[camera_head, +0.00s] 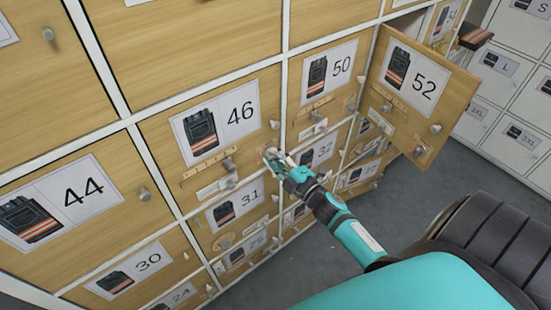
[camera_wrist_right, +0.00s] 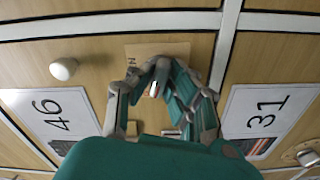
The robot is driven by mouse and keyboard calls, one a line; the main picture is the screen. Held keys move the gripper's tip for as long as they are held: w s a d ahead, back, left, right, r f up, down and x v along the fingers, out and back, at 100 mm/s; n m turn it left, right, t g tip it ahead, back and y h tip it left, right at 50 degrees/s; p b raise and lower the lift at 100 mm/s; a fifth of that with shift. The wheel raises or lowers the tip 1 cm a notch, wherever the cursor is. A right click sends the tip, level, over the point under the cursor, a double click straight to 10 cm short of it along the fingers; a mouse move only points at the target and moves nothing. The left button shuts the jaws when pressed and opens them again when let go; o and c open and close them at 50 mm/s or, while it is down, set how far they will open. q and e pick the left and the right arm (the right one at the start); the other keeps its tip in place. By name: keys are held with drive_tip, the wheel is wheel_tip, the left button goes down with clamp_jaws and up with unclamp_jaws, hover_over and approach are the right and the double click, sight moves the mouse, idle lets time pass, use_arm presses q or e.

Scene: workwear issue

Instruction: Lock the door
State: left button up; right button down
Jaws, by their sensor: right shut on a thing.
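The locker front holds several wooden doors with numbered picture labels. Door 46 (camera_head: 163,131) is in the middle and looks shut. Door 52 (camera_head: 457,83) at the right stands swung open. My right gripper (camera_head: 270,156) is at the lower right part of door 46. In the wrist view my right gripper (camera_wrist_right: 155,85) is shut on a small metal lock piece (camera_wrist_right: 153,89) in front of a pale wooden plate (camera_wrist_right: 170,49). The fingers hide most of that piece, so its turn position cannot be told. My left gripper is out of view.
Door 50 (camera_head: 356,47) and door 31 (camera_head: 256,188) lie beside and below door 46. A round knob (camera_wrist_right: 63,69) sticks out near the gripper. Grey lockers (camera_head: 512,75) stand at the far right. The grey floor (camera_head: 440,179) is open between.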

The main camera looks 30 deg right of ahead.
drive_tip(key=shift+n+b, duration=0.35)
drive_tip(key=shift+n, duration=1.65)
drive_tip(key=c, duration=1.3)
unclamp_jaws()
drive_tip(key=shift+s, duration=0.1)
drive_tip(key=s, duration=1.1)
drive_tip(key=shift+s+d, duration=0.4)
